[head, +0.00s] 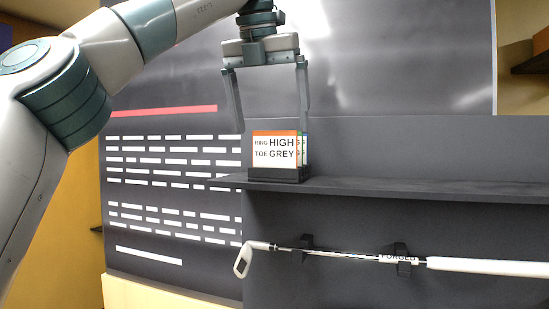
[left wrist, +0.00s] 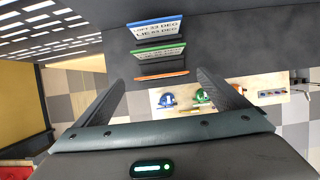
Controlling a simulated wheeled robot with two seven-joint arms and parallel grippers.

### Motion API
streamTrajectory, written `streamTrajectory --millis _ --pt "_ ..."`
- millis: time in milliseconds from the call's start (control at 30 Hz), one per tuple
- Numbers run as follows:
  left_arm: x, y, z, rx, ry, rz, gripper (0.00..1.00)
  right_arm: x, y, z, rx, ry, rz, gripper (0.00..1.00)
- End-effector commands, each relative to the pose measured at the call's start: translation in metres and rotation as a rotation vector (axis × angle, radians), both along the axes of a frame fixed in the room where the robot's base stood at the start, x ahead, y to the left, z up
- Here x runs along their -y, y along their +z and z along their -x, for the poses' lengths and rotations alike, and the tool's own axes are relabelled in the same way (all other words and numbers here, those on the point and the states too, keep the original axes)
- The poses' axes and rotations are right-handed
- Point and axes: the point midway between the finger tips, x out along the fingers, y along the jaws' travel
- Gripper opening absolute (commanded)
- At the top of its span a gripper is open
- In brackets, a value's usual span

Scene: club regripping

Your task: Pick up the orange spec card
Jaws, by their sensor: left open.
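The orange spec card (head: 275,150) stands upright in a dark holder (head: 280,174) on the shelf. Its white face reads "RING HIGH TOE GREY" under an orange top strip. In the left wrist view the orange card (left wrist: 161,73) shows nearly edge-on as a thin strip. My left gripper (head: 271,132) is open and points down over the card. In the left wrist view the fingers of the left gripper (left wrist: 158,78) lie to either side of the orange strip, with a gap on each side. Nothing is held. My right gripper is not in view.
A green-topped card (left wrist: 160,54) and a blue-topped card (left wrist: 155,28) stand behind the orange one. The dark shelf (head: 400,188) is bare to the right. A golf club (head: 470,265) hangs on brackets below. A dark panel with white bars (head: 165,170) is at left.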

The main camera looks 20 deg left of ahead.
Motion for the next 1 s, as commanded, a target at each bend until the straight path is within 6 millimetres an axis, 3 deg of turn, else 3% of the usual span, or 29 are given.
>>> streamTrajectory --millis 200,667,1000 --pt "0.000 -0.017 -0.008 0.000 -0.001 0.000 0.94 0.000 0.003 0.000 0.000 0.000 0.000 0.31" --pt "0.000 -0.021 -0.009 -0.001 -0.001 0.000 0.94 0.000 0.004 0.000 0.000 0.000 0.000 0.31" --pt "0.003 -0.043 -0.024 -0.003 -0.001 -0.001 0.94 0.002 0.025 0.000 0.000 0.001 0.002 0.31"
